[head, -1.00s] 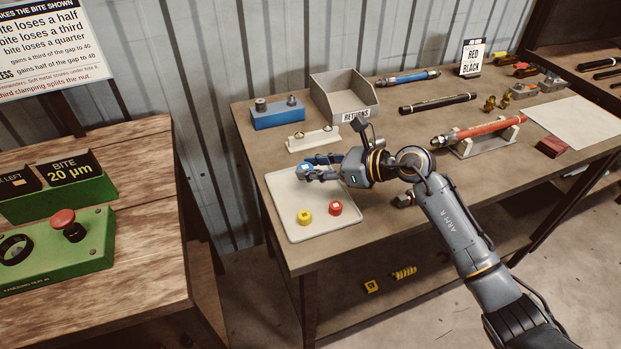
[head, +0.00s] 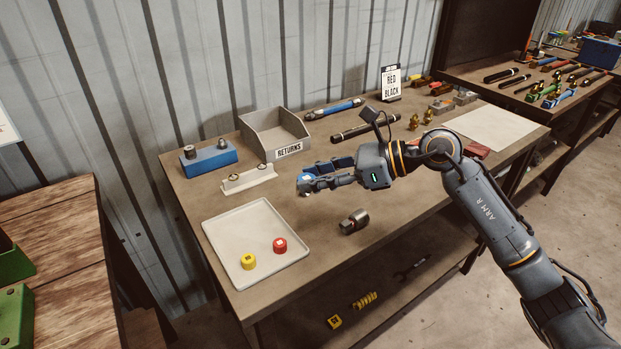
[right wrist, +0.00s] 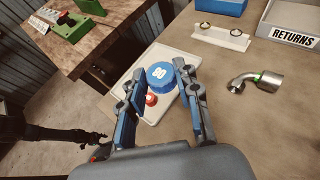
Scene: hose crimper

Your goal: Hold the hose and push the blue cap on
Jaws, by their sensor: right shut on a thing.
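The blue cap (right wrist: 160,76), with a white mark on its face, is between the fingers of my right gripper (right wrist: 158,92), which is shut on it. In the head view my right gripper (head: 312,184) holds the blue cap (head: 306,178) above the table, right of the tray. The red hose in its white cradle is hidden behind my right arm in the head view. A dark jointed shape at the left of the right wrist view looks like my left arm and gripper (right wrist: 92,138); its fingers are too small to read.
A white tray (head: 236,222) holds a yellow cap (head: 248,261) and a red cap (head: 280,245). A bent metal fitting (head: 354,221) lies near the front edge. The grey RETURNS bin (head: 265,130), white holder (head: 247,179) and blue block (head: 208,157) stand behind. Black (head: 365,127) and blue (head: 333,109) hoses lie farther back.

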